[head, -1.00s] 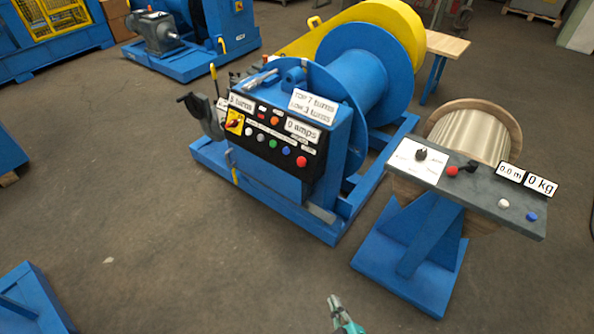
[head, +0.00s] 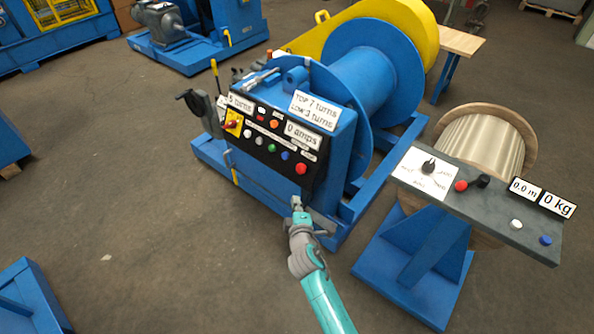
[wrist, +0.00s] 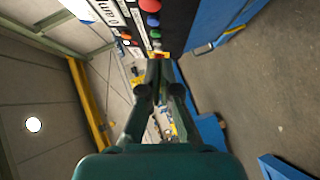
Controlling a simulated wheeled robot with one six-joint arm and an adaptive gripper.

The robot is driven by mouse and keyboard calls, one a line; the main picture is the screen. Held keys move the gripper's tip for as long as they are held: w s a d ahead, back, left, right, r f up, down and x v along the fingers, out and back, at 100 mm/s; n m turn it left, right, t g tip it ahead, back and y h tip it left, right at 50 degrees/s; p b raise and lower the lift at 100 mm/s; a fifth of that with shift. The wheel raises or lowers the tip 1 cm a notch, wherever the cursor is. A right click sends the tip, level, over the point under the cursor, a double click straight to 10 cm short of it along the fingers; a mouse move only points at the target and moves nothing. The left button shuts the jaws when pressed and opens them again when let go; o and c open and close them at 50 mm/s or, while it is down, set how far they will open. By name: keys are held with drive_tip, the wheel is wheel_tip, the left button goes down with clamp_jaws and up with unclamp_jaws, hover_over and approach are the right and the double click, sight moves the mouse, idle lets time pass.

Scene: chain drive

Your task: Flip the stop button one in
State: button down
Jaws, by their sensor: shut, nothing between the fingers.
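The winch control panel (head: 262,140) is black and carries a row of coloured buttons on the blue winch. A red button (head: 301,168) sits at its lower right end; its label is too small to read, so I cannot tell if it is the stop button. It also shows at the top of the wrist view (wrist: 150,5). A red rotary switch on a yellow plate (head: 232,123) is at the panel's left end. My gripper (head: 297,201) is shut and empty, below the red button in the picture and apparently apart from it. In the wrist view its fingers (wrist: 158,70) overlap the panel's edge.
A grey console (head: 480,212) on a blue stand is at the right, with a red knob (head: 461,185), a black knob (head: 483,181) and white and blue buttons. The winch base frame (head: 240,180) juts out below the panel. Floor in front is clear.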

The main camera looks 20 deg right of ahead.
drive_tip(key=shift+w+r, duration=0.25)
drive_tip(key=shift+w, duration=0.3)
drive_tip(key=shift+w+r, duration=0.2)
drive_tip(key=shift+w, duration=0.3)
drive_tip(key=shift+w, duration=0.1)
approach(302, 168)
drive_tip(key=w+a, duration=0.4)
drive_tip(key=w, duration=0.1)
drive_tip(key=shift+w+d+f, duration=0.55)
drive_tip(key=shift+d, duration=0.25)
drive_tip(key=shift+w+d+f, duration=0.5)
drive_tip(key=shift+d+f, duration=0.1)
drive_tip(key=shift+d, duration=0.25)
drive_tip(key=shift+d, duration=0.1)
